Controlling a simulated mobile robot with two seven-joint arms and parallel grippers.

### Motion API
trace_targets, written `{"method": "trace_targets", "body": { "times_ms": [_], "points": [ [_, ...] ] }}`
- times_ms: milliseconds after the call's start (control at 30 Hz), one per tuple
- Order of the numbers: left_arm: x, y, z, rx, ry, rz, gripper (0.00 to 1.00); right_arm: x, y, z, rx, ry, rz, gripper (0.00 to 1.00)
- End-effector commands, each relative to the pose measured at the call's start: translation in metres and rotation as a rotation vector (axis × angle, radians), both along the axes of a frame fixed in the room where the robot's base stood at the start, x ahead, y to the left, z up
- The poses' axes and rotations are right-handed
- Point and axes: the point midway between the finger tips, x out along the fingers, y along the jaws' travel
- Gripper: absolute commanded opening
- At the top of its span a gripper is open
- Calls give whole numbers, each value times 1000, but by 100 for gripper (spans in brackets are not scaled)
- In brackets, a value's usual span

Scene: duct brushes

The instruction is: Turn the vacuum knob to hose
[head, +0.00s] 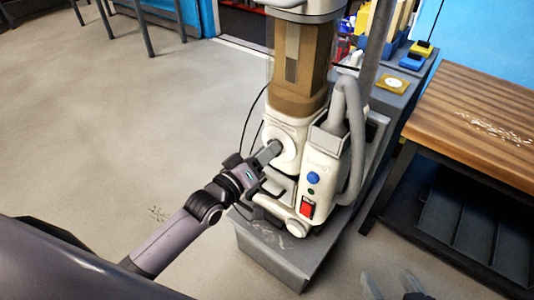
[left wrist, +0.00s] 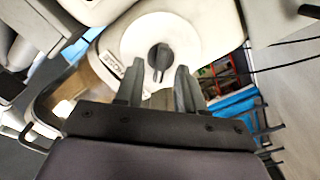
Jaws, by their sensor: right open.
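An upright cream vacuum (head: 318,165) with a brown see-through bin stands on a grey platform. Its round white dial (head: 291,155) faces my left arm. My left gripper (head: 272,151) is at the dial and hides the knob in the head view. In the left wrist view its two fingers (left wrist: 159,86) are apart, with the knob just beyond and between their tips. My right gripper (head: 392,284) is open and empty at the bottom edge.
A grey hose (head: 352,130) loops down the vacuum's right side, near a blue button (head: 313,178) and a red switch (head: 306,208). A wooden bench (head: 480,110) stands at right. The grey platform (head: 275,255) juts out in front.

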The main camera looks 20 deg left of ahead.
Motion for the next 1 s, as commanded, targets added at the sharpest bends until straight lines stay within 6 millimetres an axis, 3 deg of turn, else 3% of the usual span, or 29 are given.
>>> {"method": "trace_targets", "body": {
  "times_ms": [433, 467, 567, 1000],
  "points": [
    [10, -4, 0, 2, 2, -1, 38, 1, 2, -1, 18, 3, 3, 71],
    [10, -4, 0, 1, 2, -1, 32, 1, 2, -1, 18, 3, 3, 71],
    [10, -4, 0, 0, 1, 0, 0, 1, 3, -1, 18, 2, 3, 71],
    [9, -4, 2, 48, -17, -1, 0, 1, 1, 5, 3, -5, 1, 71]
  ]
}}
